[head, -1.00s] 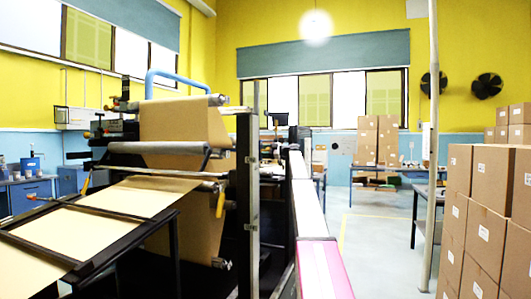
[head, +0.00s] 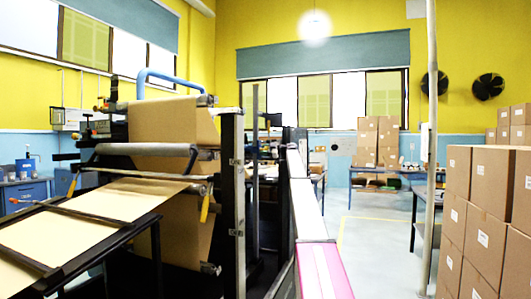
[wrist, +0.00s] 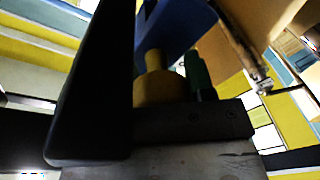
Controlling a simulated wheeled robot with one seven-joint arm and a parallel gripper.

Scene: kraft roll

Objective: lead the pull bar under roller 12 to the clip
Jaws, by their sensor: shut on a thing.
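In the wrist view my gripper (wrist: 162,100) shows as a large dark finger on the left and a dark block across the bottom. It is closed on what I take to be the pull bar, whose shape is mostly lost in shadow. A dull yellow round part and a green part show just beyond the fingers. In the head view I cannot make out the gripper or the bar. The roll machine stands left of centre, with a grey roller (head: 150,149) across its front and brown kraft paper (head: 165,120) behind it. No roller numbers or clip can be made out.
A dark upright post (head: 232,200) bounds the machine's right side. A yellow handle (head: 205,206) hangs beside it. Stacked cartons (head: 480,215) and a pale pole (head: 430,150) stand at the right. The floor (head: 375,235) between is open.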

